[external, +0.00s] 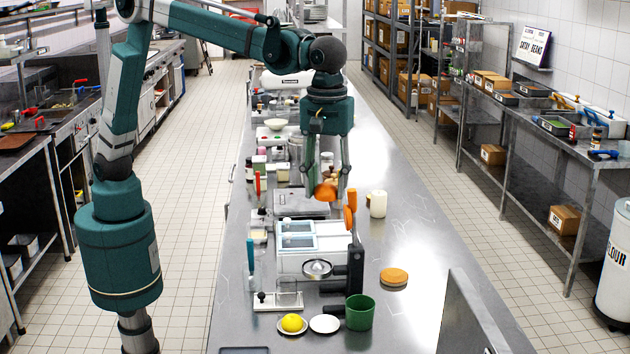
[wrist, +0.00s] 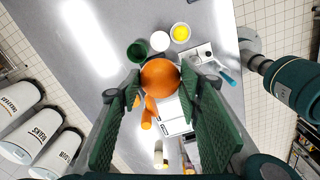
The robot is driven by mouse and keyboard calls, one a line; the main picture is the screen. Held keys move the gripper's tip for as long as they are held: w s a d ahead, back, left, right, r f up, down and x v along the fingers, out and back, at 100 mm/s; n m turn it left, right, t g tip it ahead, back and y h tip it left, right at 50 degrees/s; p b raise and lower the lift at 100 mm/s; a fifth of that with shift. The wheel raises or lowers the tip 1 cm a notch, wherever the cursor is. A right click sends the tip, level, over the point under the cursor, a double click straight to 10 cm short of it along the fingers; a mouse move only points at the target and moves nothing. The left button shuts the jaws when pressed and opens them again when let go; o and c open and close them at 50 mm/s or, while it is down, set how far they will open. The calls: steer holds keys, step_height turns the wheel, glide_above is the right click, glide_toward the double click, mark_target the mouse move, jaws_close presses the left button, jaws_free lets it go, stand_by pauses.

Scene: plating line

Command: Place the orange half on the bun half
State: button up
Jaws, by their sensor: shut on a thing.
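In the wrist view the orange half (wrist: 160,77) sits between the two green fingers of my gripper (wrist: 160,80). The bun half (external: 394,276) is a flat tan disc on the counter, to the right of the scale and nearer the external camera than my gripper. It is apart from the orange half.
A cream jar (external: 378,204) stands right. Counter around the bun is clear.

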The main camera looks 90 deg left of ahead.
steer(key=w+a+r+p, duration=0.1)
steer(key=w+a, duration=0.8)
steer(key=w, duration=0.3)
steer(key=p, duration=0.1)
glide_above(395, 272)
step_height(395, 272, down, 25)
steer(key=shift+s+d+f, duration=0.1)
steer(key=shift+f, duration=0.45)
steer(key=shift+f, duration=0.1)
steer(key=shift+f, duration=3)
steer(key=shift+f+p, duration=0.35)
steer(key=shift+f, duration=1.55)
steer(key=shift+f, duration=0.2)
